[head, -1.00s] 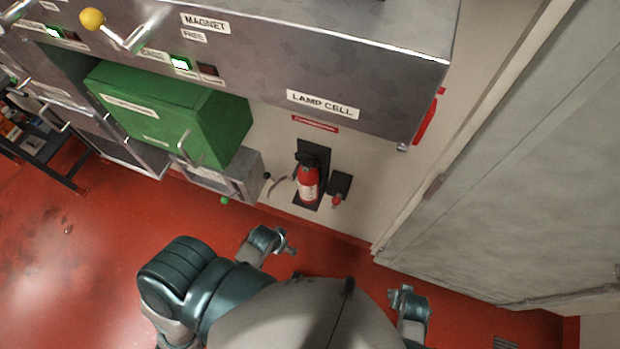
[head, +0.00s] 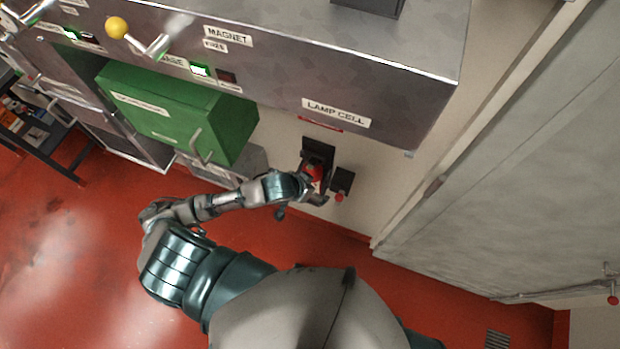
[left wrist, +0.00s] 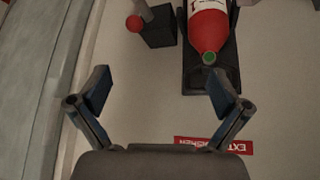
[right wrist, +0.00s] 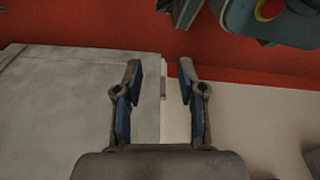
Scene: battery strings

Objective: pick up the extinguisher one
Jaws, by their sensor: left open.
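The red extinguisher (head: 315,173) sits on a black wall bracket below the lamp cell box. My left arm reaches in front of it and hides most of it in the head view. In the left wrist view the extinguisher (left wrist: 208,32) is at the top, right of centre, with a pale label and a green spot on its rounded end. My left gripper (left wrist: 158,92) is open and empty, its right finger just below the extinguisher in the picture. My right gripper (right wrist: 160,78) is open and empty, with no extinguisher near it.
A black block with a red knob (head: 339,197) is just right of the bracket (head: 318,149). A large grey door (head: 500,180) stands at right. Red floor (head: 60,230) is open at left.

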